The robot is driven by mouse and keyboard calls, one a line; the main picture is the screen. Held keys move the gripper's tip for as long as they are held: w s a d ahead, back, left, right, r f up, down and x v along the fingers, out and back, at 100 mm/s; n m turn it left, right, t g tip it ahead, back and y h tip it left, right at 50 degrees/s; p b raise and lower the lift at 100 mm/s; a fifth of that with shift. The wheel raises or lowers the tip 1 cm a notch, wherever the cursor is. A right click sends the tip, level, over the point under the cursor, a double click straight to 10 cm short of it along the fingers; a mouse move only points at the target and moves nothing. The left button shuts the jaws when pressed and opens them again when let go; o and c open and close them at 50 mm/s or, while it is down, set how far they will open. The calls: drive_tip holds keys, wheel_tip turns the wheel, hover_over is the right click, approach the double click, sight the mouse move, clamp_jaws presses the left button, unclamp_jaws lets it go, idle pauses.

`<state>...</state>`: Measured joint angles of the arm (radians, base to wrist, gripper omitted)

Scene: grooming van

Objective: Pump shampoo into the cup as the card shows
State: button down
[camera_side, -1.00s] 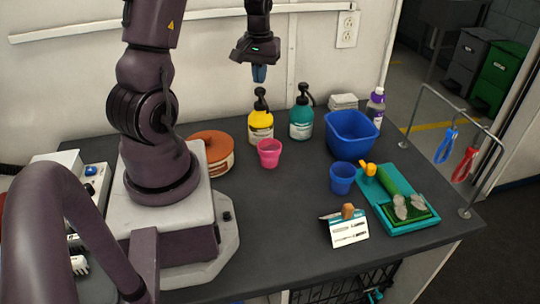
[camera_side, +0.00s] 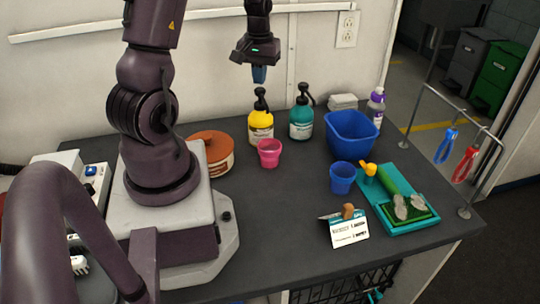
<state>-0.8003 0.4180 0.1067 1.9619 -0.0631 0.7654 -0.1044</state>
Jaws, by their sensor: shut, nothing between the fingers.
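My gripper (camera_side: 259,74) is shut and empty, pointing down, in the air above the yellow pump bottle. The yellow bottle (camera_side: 260,127) with a black pump head stands on the table. A teal pump bottle (camera_side: 301,124), also with a black pump, stands to its right. A pink cup (camera_side: 269,153) stands just in front of the yellow bottle. A blue cup (camera_side: 342,178) stands farther right, in front of the blue tub. The white card (camera_side: 349,232) leans near the front edge of the table; its print is too small to read.
A blue tub (camera_side: 352,145) stands behind the blue cup. A teal tray (camera_side: 421,222) with a green roll and brushes lies at the right. The table's middle front is clear.

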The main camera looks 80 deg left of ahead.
sight(260, 89)
drive_tip(key=shift+f, duration=1.55)
drive_tip(key=shift+r, duration=1.9)
drive_tip(key=shift+f, duration=0.1)
drive_tip(key=shift+f, duration=1.8)
drive_tip(key=shift+r, duration=1.9)
